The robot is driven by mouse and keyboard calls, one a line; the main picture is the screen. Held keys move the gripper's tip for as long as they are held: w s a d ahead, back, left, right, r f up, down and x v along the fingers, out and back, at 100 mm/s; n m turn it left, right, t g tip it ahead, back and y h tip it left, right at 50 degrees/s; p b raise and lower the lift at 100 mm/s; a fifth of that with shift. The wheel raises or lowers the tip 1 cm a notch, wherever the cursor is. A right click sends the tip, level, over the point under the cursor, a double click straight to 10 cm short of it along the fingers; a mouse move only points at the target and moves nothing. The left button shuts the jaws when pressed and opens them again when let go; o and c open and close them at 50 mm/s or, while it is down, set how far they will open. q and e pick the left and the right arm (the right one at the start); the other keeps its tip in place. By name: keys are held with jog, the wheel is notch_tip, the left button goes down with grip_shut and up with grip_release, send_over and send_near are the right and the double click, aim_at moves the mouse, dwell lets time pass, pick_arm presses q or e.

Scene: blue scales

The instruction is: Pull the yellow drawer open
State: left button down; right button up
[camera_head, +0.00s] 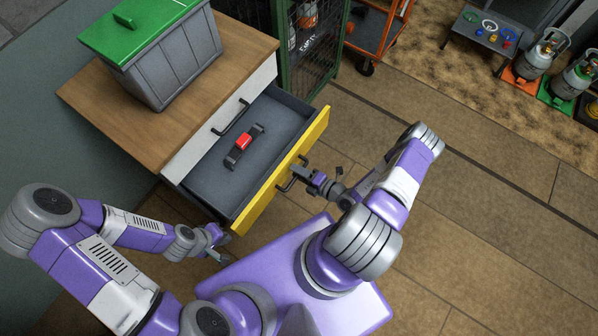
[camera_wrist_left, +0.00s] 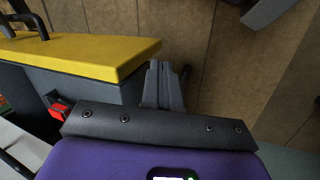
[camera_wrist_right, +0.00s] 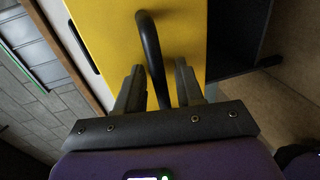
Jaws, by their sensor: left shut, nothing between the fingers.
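The yellow drawer (camera_head: 312,132) is pulled out of the wooden-topped cabinet, and its grey inside shows. Its dark handle (camera_head: 287,182) is on the yellow front. My right gripper (camera_head: 318,180) is at the handle. In the right wrist view, the fingers of my right gripper (camera_wrist_right: 158,88) stand apart, one on each side of the handle bar (camera_wrist_right: 150,45), with gaps visible. My left gripper (camera_head: 222,240) is shut and empty, beside the near-left corner of the drawer. In the left wrist view its fingers (camera_wrist_left: 163,85) are together, just past the end of the yellow front (camera_wrist_left: 90,55).
A red and black object (camera_head: 243,143) lies inside the drawer. A grey bin with a green lid (camera_head: 150,25) stands on the cabinet top (camera_head: 110,105). Open floor (camera_head: 500,215) lies to the right.

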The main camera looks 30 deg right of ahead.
jog(key=p+v, duration=0.1)
jog(key=v, duration=0.6)
jog(key=shift+s, duration=0.25)
jog(key=shift+r, duration=0.1)
